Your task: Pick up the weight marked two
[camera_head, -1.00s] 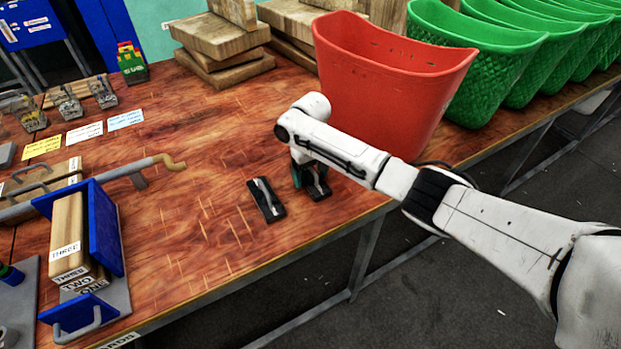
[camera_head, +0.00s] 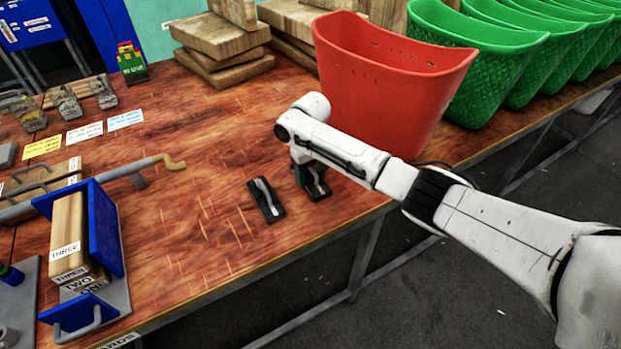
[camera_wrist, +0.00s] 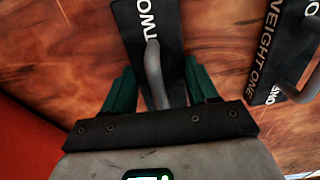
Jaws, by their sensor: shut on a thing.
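The weight marked two (camera_wrist: 175,20) is a dark block with a grey handle and the white letters "TWO", seen in the wrist view. My gripper (camera_wrist: 160,92) is shut on its handle, with one teal finger on each side. In the head view, my gripper (camera_head: 300,176) is mostly hidden under my white wrist, and part of the weight marked two (camera_head: 319,188) shows beside it at the table. I cannot tell whether the weight is lifted. The weight marked one (camera_head: 266,200) lies just left of it, and its "WEIGHT ONE" lettering shows in the wrist view (camera_wrist: 268,50).
A red basket (camera_head: 390,90) stands right behind my gripper. Green baskets (camera_head: 490,70) line the back right. A blue press (camera_head: 108,230) with wooden blocks is at the left. The wooden table (camera_head: 200,200) is clear between the press and the weights.

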